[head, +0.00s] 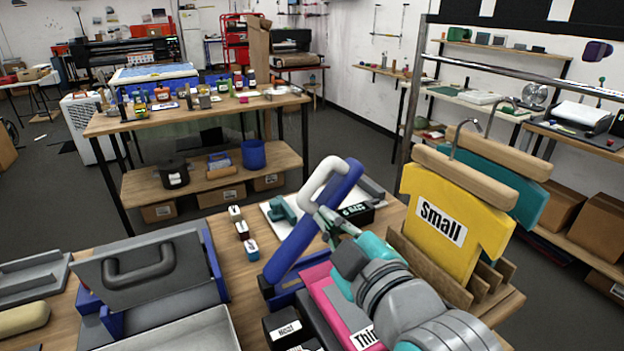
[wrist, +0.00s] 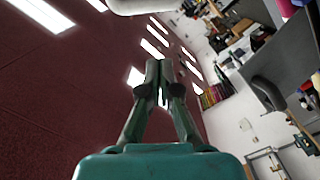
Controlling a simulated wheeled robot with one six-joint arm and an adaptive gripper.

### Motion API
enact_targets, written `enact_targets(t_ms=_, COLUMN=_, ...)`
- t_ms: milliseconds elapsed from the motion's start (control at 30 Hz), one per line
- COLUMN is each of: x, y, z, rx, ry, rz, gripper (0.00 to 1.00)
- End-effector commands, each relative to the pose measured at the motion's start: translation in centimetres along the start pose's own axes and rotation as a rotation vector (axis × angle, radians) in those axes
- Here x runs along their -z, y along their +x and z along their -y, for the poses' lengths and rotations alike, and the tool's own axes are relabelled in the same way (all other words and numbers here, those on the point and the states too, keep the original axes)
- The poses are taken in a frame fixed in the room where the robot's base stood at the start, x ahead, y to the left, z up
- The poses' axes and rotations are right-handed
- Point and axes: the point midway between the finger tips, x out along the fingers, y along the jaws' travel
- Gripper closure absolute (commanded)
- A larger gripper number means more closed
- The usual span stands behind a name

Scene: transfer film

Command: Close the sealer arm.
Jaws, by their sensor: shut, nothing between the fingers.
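The sealer arm (head: 300,238) is a blue bar with a white loop handle (head: 318,180) near its top end. It stands raised and tilted, leaning right, above the sealer's dark blue base (head: 281,299) on the wooden bench. My gripper (head: 322,214) is shut and empty, its tips close to the bar below the handle. I cannot tell whether they touch it. My arm hides part of the bench behind it. In the wrist view my gripper (wrist: 160,70) shows closed fingers, with a pale rounded piece at the top edge, probably the handle.
A pink folder (head: 335,310) and black labelled boxes lie around the base. Several small bottles (head: 242,230) and a grey press (head: 150,275) stand to the left.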

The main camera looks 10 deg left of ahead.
Motion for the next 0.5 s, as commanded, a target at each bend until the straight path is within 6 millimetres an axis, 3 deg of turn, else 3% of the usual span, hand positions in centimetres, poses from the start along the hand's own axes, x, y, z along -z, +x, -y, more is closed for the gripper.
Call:
enact_targets(t_ms=100, x=1.7, y=0.1, z=-0.9, rx=0.005, ry=-0.034, rz=-0.017, gripper=1.00)
enact_targets(t_ms=267, x=2.3, y=0.5, z=-1.1, rx=0.012, ry=-0.049, rz=-0.021, gripper=1.00)
enact_targets(t_ms=500, x=2.4, y=3.7, z=-1.0, rx=0.013, ry=-0.049, rz=-0.021, gripper=1.00)
